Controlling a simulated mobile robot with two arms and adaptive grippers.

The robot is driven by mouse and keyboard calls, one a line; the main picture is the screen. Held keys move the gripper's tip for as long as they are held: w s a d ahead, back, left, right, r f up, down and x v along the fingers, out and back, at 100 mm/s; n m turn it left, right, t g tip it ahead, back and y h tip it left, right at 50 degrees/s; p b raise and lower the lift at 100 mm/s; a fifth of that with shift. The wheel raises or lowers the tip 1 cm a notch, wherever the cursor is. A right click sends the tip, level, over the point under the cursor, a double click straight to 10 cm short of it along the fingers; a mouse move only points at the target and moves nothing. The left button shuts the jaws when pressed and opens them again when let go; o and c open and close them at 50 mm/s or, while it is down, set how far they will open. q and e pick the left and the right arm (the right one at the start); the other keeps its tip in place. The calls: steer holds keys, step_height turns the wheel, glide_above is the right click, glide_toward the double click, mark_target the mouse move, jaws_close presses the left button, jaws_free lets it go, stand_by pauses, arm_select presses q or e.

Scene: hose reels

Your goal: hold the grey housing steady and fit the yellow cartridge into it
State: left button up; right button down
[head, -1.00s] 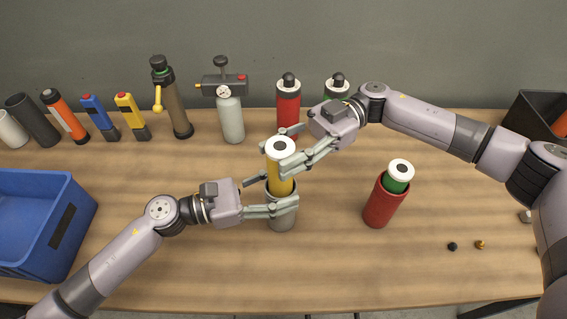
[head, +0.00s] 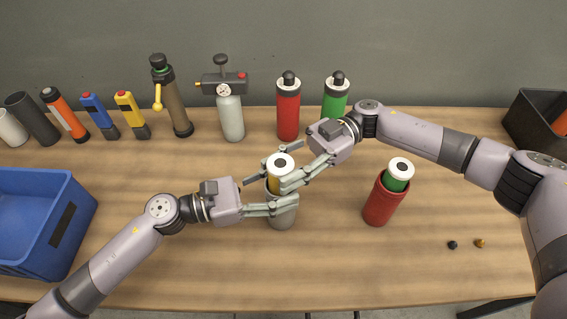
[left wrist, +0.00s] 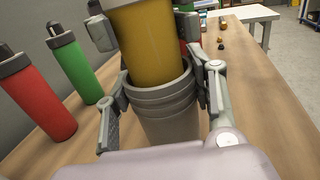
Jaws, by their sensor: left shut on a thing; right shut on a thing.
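The grey housing (head: 281,218) stands upright on the table; it also shows in the left wrist view (left wrist: 165,105). My left gripper (head: 283,207) is shut around the housing's sides. The yellow cartridge (head: 274,184), with a white cap and dark centre, stands upright with its lower part inside the housing's mouth. In the left wrist view the yellow cartridge (left wrist: 149,45) goes down inside the rim. My right gripper (head: 289,178) is shut on the cartridge near its top. The cartridge's lower end is hidden in the housing.
A red housing (head: 380,205) holding a green cartridge (head: 397,179) stands to the right. A blue crate (head: 75,205) is at the left. Bottles and tools line the back, including a red bottle (head: 288,112) and a pump with gauge (head: 228,105). Small caps (head: 480,243) lie front right.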

steer(key=c, duration=1)
jaws_free()
steer(key=shift+r, duration=0.1)
steer(key=shift+r, duration=0.4)
steer(key=v, duration=1.2)
steer(key=shift+r, duration=0.25)
arm_select(q)
steer(key=o, duration=1.4)
